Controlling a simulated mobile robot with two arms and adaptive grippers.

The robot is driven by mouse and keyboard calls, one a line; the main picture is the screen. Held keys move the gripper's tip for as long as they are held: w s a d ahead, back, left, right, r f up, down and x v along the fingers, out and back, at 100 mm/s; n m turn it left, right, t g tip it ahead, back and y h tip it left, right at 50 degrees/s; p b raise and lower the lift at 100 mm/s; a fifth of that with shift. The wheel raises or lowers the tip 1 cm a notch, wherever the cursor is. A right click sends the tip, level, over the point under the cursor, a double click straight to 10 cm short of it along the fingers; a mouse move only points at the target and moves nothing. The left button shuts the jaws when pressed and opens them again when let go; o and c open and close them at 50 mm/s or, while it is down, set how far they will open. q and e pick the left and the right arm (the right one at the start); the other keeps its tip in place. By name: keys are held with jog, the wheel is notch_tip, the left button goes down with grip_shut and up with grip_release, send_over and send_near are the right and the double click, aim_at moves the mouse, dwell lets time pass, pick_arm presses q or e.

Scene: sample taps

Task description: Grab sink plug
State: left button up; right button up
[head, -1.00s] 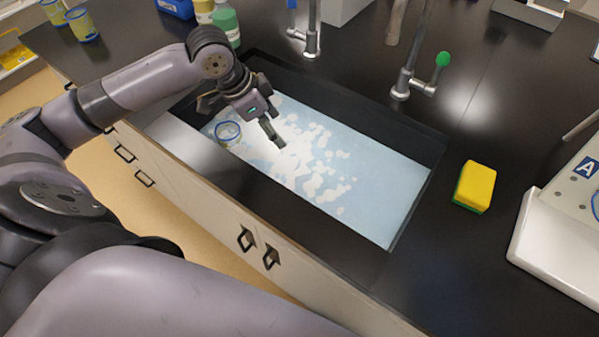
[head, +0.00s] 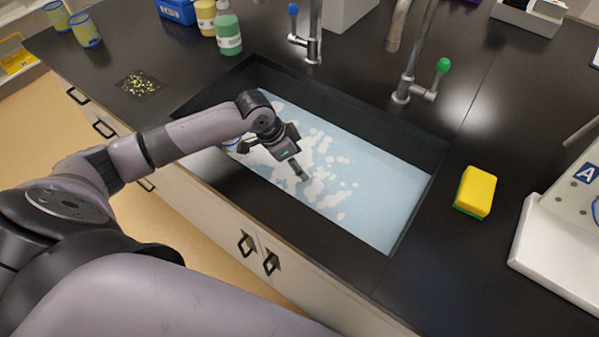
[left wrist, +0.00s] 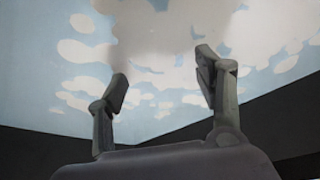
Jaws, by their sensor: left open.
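The sink (head: 419,150) is a black basin set in the dark counter. It holds pale blue water (head: 375,205) with patches of white foam. I do not see a sink plug; the foam and cloudy water hide the sink's bottom. My left gripper (head: 274,164) is over the left-middle part of the sink, low above the water. In the left wrist view its two fingers (left wrist: 162,80) are apart, with nothing between them but foam and water beyond. I cannot tell whether the fingertips touch the water. My right gripper is not in view.
A blue-rimmed vessel (head: 231,145) is in the sink's left end, partly behind my gripper. Two taps, one with a blue knob (head: 293,9) and one with a green knob (head: 442,65), stand behind the sink. A yellow-green sponge (head: 476,191) lies to the right.

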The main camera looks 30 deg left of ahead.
pick_arm(q)
jog(key=x, duration=0.3)
jog(key=shift+f, duration=0.15)
jog(key=shift+c, duration=0.2)
jog(key=c, duration=1.3)
